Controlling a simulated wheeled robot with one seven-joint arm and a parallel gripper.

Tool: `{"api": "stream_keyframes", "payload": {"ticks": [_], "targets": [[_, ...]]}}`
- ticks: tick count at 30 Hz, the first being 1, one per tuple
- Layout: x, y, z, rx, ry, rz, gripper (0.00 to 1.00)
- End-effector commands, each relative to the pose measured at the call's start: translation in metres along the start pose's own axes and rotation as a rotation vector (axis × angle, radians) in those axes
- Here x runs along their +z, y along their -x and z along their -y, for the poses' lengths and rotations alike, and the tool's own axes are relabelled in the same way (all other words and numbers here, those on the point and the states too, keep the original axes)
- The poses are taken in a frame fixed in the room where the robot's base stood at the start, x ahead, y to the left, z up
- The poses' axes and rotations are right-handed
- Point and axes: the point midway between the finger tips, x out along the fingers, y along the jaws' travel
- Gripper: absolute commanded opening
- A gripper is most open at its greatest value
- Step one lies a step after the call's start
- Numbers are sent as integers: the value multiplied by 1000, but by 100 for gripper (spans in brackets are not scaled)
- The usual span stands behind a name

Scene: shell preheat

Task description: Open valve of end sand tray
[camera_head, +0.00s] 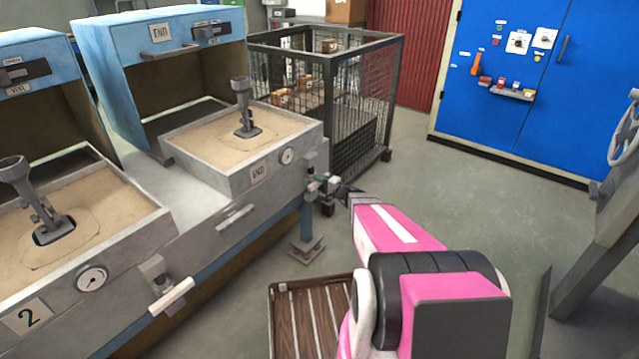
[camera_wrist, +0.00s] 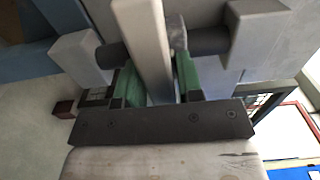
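The end sand tray (camera_head: 230,177) is a grey box of sand with an END plate and a round gauge on its front. Its valve (camera_head: 311,163) is at the tray's right front corner, partly hidden by my gripper. My gripper (camera_head: 325,183) is at this valve. In the wrist view, the valve's pale grey bar handle (camera_wrist: 143,35) runs between the green fingers of my gripper (camera_wrist: 160,85). The fingers look closed against both sides of the bar. A dark round shaft and grey blocks sit behind the bar.
Sand tray 2 (camera_head: 140,216), with its own white-handled valve (camera_head: 170,297), stands at left. A wire cage (camera_head: 385,95) stands behind the end tray. A slatted wooden pallet (camera_head: 300,283) lies on the floor below my arm. Open floor extends right toward the blue cabinet (camera_head: 500,125).

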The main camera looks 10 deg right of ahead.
Motion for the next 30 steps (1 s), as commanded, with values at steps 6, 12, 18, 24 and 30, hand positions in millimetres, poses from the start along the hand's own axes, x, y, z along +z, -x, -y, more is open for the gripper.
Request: {"api": "stream_keyframes", "payload": {"ticks": [6,12,18,24,30], "targets": [[0,0,0,1,18,0,0],[0,0,0,1,95,0,0],[0,0,0,2,245,1,0],[0,0,-1,2,433,1,0],[0,0,-1,2,623,1,0]]}}
